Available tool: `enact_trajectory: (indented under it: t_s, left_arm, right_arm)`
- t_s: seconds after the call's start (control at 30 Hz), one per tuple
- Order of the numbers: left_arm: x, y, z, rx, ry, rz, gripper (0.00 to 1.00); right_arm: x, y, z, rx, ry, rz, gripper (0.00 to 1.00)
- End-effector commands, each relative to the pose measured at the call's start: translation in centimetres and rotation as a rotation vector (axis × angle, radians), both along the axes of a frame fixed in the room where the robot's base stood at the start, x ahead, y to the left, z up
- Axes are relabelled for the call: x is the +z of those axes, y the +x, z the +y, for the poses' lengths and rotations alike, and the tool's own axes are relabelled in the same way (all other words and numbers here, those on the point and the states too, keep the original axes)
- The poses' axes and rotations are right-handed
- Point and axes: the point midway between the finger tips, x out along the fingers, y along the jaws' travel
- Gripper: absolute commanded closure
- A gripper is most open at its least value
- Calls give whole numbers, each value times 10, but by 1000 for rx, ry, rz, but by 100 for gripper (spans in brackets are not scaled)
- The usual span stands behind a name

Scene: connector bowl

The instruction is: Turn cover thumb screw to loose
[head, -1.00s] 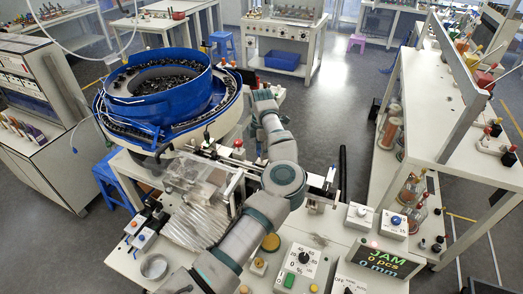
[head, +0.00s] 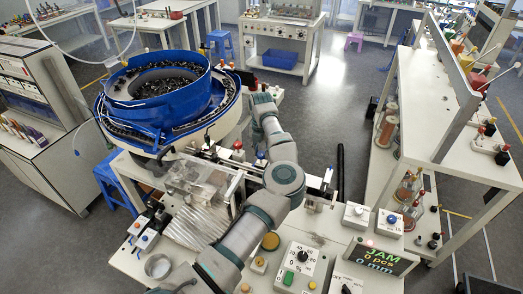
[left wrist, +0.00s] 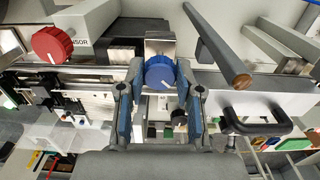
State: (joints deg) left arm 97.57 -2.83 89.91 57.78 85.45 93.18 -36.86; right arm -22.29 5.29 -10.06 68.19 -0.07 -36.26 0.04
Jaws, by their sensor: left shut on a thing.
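In the left wrist view a blue ribbed knob (left wrist: 160,72), which looks like the thumb screw, sits in front of a metal bracket (left wrist: 160,45). A short white mark shows on its face. My left gripper (left wrist: 160,80) is shut on this knob, with one finger on each side. In the head view my left arm reaches over the bench to the feeder; its fingers and their grip on the knob are hard to make out there. A clear cover-like part (head: 198,180) lies left of my arm. My right gripper is not in view.
A red knob (left wrist: 52,44) beside the word SENSOR stands left of my gripper; a brown-tipped lever (left wrist: 217,45) slants at its right. A blue bowl feeder (head: 158,85) stands behind. A control box (head: 300,265) and a display reading JAM (head: 382,258) stand at the front right.

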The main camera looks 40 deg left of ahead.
Motion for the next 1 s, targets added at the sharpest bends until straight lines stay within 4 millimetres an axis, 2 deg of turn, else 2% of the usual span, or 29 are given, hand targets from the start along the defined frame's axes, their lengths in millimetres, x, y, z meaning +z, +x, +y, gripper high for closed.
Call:
enact_trajectory:
  t_s: [1.0]
  left_arm:
    - [-3, -1, -2, 962, -4, 7, 100]
  right_arm:
    - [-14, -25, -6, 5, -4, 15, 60]
